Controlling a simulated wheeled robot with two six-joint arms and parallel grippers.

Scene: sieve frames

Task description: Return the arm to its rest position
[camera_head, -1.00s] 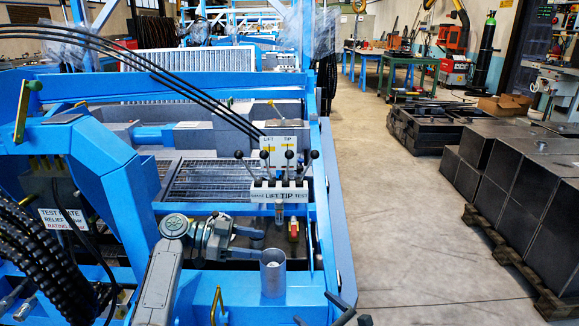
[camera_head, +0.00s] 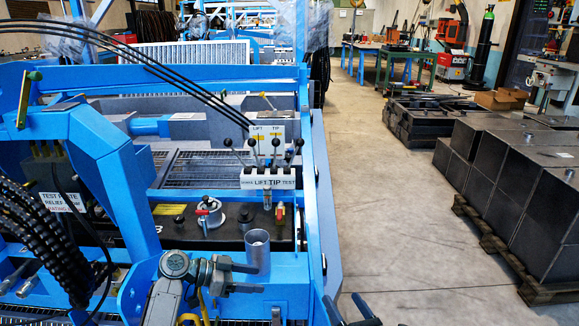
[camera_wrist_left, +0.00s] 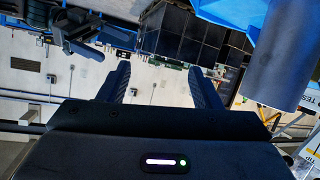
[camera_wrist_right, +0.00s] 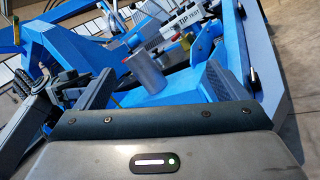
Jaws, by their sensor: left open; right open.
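My left gripper (camera_head: 258,278) is at the bottom of the head view, just left of and in front of a metal cup (camera_head: 257,252) on the blue frame. Its two fingers are apart and nothing is between them. In the left wrist view my left gripper (camera_wrist_left: 160,75) also shows open and empty. My right gripper (camera_head: 345,299) is at the bottom edge of the head view, right of the blue frame; only its dark finger ends show. In the right wrist view the metal cup (camera_wrist_right: 148,74) appears beyond the wrist; whether the right fingers touch anything is hard to see.
A lever block (camera_head: 268,178) with black-knobbed levers stands on the blue machine. A red-handled valve (camera_head: 208,212) sits on a dark panel behind my left gripper. Black hoses (camera_head: 45,230) hang at left. Black boxes (camera_head: 530,190) on a pallet stand right; the floor (camera_head: 400,220) between is clear.

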